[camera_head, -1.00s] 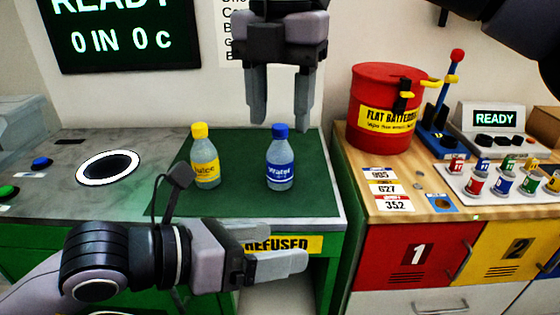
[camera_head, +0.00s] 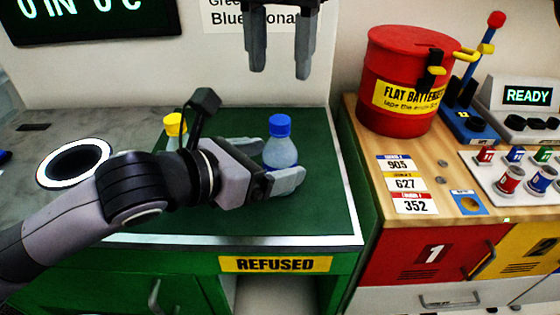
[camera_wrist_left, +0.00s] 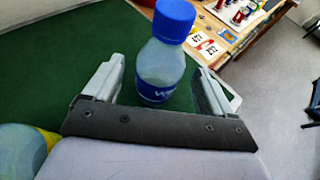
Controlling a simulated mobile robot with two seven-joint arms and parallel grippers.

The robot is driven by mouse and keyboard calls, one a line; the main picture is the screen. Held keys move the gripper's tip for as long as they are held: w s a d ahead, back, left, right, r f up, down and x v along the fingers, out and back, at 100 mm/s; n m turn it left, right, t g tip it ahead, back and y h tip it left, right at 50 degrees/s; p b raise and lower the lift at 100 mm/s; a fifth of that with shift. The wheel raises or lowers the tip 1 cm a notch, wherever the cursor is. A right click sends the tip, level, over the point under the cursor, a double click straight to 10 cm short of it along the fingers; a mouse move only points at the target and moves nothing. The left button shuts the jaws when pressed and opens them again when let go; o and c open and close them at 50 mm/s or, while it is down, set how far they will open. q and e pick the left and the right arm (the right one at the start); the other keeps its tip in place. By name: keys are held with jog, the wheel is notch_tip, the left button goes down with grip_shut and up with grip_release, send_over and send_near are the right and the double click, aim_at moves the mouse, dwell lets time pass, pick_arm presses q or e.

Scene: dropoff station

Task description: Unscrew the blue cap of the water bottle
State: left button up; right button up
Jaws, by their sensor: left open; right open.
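The water bottle (camera_head: 280,153) stands upright on the green mat, with a blue cap (camera_head: 279,125) on top. In the left wrist view the bottle (camera_wrist_left: 163,65) stands between the two open fingers, its blue cap (camera_wrist_left: 174,18) above finger level, with gaps visible on both sides. My left gripper (camera_head: 283,163) is open around the bottle's body in the head view, and one finger hides the bottle's lower part. My right gripper (camera_head: 279,72) is open and empty, pointing down above and behind the bottle.
A yellow-capped juice bottle (camera_head: 173,129) stands left, mostly hidden by my left arm; it also shows in the left wrist view (camera_wrist_left: 25,148). The green mat (camera_head: 315,205) is clear in front. A red drum (camera_head: 400,65) and wooden counter (camera_head: 440,165) stand right.

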aim_at(280, 119)
pick_arm(q)
jog(key=shift+x, duration=1.35)
jog(key=shift+c, duration=0.3)
grip_shut()
pick_arm(e)
jog(key=m, duration=0.8)
jog(key=shift+f+m, duration=0.1)
jog(key=shift+m, duration=0.3)
jog(key=shift+f, duration=3.95)
